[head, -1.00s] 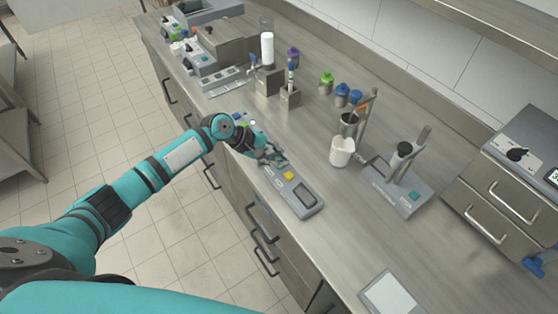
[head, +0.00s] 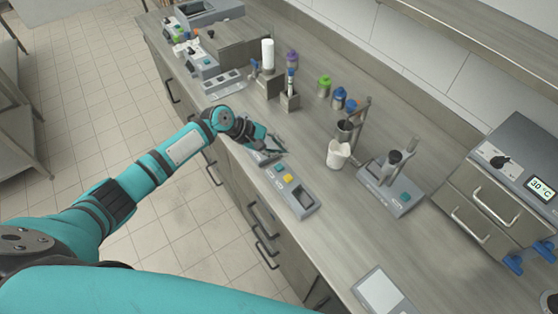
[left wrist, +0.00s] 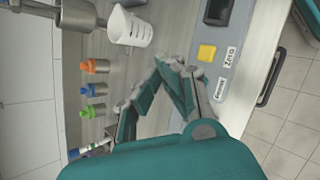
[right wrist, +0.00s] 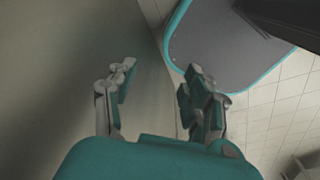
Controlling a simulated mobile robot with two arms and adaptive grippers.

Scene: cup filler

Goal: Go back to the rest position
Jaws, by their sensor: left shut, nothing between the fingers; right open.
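My left gripper (head: 270,149) is shut and empty. In the head view it is over the near edge of the bench, by the far end of a grey control panel (head: 303,205) with a yellow button. In the left wrist view the fingertips of the left gripper (left wrist: 165,75) are together, with the panel's yellow button (left wrist: 206,52) to their right. My right gripper (right wrist: 158,78) shows only in the right wrist view. Its fingers are apart with nothing between them, beside a plain grey surface.
A white cup (head: 338,155) stands by a metal stand on the bench. A grey stand device (head: 392,195), a heater with a display (head: 540,188), a green-capped bottle (head: 324,87) and a flat pale tablet (head: 381,292) stand or lie around it. Tiled floor (head: 90,110) is clear left of the bench.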

